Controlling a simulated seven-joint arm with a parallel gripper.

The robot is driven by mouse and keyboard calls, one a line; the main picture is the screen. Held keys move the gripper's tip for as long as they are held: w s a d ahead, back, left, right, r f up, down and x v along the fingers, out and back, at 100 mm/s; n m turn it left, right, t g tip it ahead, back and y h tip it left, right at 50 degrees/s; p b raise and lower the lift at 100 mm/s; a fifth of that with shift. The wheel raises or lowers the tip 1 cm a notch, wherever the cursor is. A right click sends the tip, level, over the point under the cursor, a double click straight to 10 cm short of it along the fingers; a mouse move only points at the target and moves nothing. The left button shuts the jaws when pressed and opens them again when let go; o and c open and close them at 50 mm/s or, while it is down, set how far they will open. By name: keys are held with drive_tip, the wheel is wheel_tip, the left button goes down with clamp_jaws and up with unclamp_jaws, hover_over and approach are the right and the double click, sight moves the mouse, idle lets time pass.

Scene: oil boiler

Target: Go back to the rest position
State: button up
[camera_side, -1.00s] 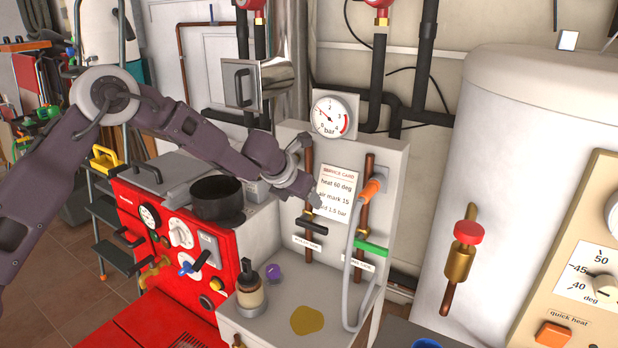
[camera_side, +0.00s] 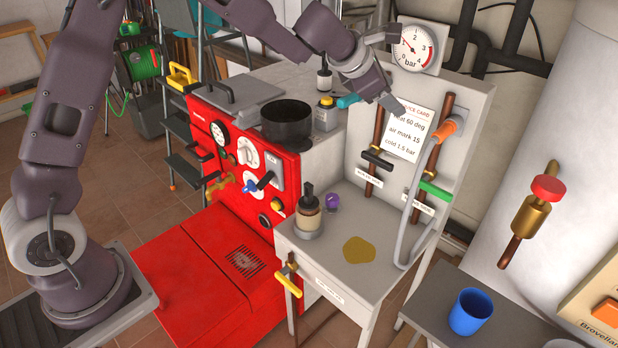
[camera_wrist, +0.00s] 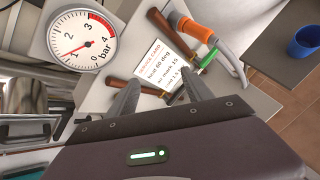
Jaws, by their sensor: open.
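My gripper (camera_side: 392,70) is in the upper middle of the side view, its two fingers spread and nothing between them. The gauge shows at the upper left of the wrist view (camera_wrist: 80,36). I cannot tell how far the fingers are from the panel.
The red boiler (camera_side: 225,140) bears a black pot (camera_side: 287,122). A blue cup (camera_side: 470,312) stands lower right. The grey hose (camera_side: 409,215) hangs beside the panel.

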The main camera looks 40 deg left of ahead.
drive_tip(key=s+d+r+m+h, duration=0.1)
drive_tip(key=s+d+r+m, duration=0.1)
drive_tip(key=s+r+m, duration=0.45)
drive_tip(key=s+r+m+g+h, duration=0.1)
drive_tip(key=s+r+m, duration=0.3)
drive_tip(key=s+m, duration=0.9)
drive_tip(key=s+a+f+m+g+y, duration=0.1)
drive_tip(key=s+a+f+m, duration=0.1)
drive_tip(key=s, duration=0.6)
drive_tip(key=s+a+f+m+g+y, duration=0.1)
drive_tip(key=s+a+f+m, duration=0.2)
drive_tip(key=s, duration=0.6)
drive_tip(key=s+a+f+m+g+y, duration=0.1)
drive_tip(key=s+a+f+m, duration=0.2)
drive_tip(key=s, duration=0.5)
drive_tip(key=shift+s+y, duration=0.15)
drive_tip(key=shift+y, duration=0.15)
